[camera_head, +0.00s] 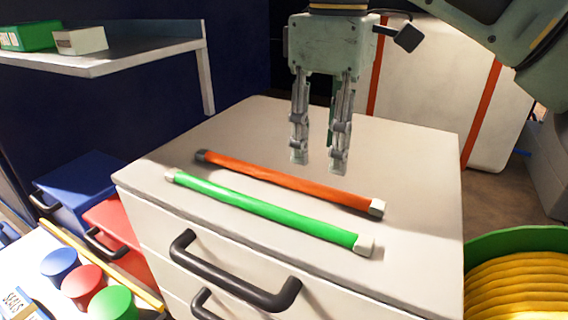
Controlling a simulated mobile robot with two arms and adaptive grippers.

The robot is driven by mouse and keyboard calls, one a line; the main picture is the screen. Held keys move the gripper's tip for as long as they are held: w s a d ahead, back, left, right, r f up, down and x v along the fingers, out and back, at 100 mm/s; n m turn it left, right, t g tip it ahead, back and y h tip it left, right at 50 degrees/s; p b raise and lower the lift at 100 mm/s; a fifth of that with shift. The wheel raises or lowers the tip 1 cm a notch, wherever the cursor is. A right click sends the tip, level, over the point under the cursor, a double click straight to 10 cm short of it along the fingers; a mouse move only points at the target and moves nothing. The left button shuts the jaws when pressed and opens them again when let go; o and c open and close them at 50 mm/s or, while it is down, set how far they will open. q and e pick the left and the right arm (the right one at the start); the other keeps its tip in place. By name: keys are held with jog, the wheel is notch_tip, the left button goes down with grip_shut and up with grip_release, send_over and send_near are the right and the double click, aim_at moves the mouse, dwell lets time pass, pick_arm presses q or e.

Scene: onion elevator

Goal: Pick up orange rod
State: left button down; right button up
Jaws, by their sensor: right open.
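The orange rod (290,181) lies on top of a white drawer cabinet (420,215), running from the upper left to the lower right, with a dark cap at its left end and a pale cap at its right end. A green rod (265,208) lies in front of it, roughly alongside and apart from it. My right gripper (319,168) points down with its fingers apart and nothing between them. Its fingertips appear above or just behind the middle of the orange rod; the exact height is hard to tell. My left gripper is not in view.
The cabinet front has dark handles (235,280). A shelf (120,58) with boxes stands at the upper left. Blue and red cases (75,180) and coloured cylinders (82,283) are at the lower left. A green-rimmed container (520,240) with yellow coils is at the lower right.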

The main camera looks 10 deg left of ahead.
aim_at(320, 184)
jog(key=f, duration=0.1)
jog(key=s+f+p, duration=0.1)
jog(key=shift+a+f, duration=0.2)
jog(key=shift+f, duration=0.2)
jog(key=f, duration=0.1)
jog(key=w+f+p, duration=0.1)
jog(key=shift+f, duration=1)
jog(key=shift+c, duration=0.7)
jog(key=c, duration=0.5)
grip_shut()
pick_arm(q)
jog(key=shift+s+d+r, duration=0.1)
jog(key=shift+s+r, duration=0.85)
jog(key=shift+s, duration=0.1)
pick_arm(e)
jog(key=shift+a+r, duration=0.1)
